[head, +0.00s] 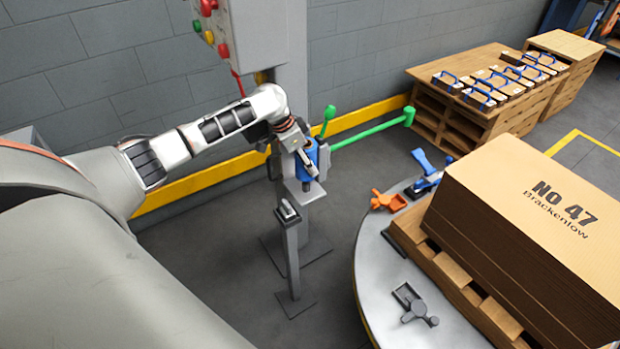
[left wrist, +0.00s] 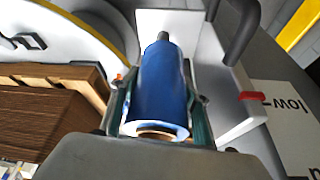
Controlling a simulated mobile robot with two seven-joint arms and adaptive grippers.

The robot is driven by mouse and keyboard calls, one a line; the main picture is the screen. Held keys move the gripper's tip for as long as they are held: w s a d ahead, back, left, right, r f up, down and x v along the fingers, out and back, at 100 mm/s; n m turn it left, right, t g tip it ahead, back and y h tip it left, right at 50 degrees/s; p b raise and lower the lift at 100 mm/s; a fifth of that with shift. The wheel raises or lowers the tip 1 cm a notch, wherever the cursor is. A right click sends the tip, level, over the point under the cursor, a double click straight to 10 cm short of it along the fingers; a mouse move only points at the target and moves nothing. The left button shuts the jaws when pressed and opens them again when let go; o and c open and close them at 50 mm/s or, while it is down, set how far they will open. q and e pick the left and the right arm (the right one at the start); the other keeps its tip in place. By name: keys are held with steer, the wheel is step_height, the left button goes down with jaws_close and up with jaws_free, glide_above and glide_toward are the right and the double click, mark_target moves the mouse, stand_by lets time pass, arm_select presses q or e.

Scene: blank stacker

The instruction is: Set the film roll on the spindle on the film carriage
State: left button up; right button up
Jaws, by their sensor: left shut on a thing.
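The film roll is blue with a brown core end and shows in the head view (head: 309,155) at the column. In the left wrist view the roll (left wrist: 158,90) lies lengthwise between the fingers, core end towards the camera. My left gripper (left wrist: 160,110) is shut on the roll; it also shows in the head view (head: 302,160). The film carriage (head: 300,187) is a pale bracket on the column around the roll. In the wrist view a dark post tip (left wrist: 163,37) shows at the roll's far end; I cannot tell whether the spindle is inside the core. My right gripper is not in view.
A green lever (head: 376,129) sticks out right of the column. A thin grey stand (head: 292,250) is in front. A round turntable (head: 372,265) at right carries a pallet with a cardboard stack (head: 540,220). A grey wall with a yellow rail runs behind.

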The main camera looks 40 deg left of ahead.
mark_target(308, 177)
arm_select(q)
steer(key=shift+d+f, duration=0.2)
steer(key=shift+f, duration=0.7)
steer(key=shift+s+f, duration=0.1)
steer(key=shift+f, duration=0.15)
step_height(308, 177, down, 4)
steer(key=shift+s+b, duration=0.1)
steer(key=shift+b, duration=0.8)
steer(key=shift+f, duration=0.2)
steer(key=shift+r, duration=0.25)
steer(key=shift+c, duration=0.7)
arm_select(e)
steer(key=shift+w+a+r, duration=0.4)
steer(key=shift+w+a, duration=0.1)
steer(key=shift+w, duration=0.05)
arm_select(q)
steer(key=shift+f, duration=0.15)
steer(key=o, duration=1.3)
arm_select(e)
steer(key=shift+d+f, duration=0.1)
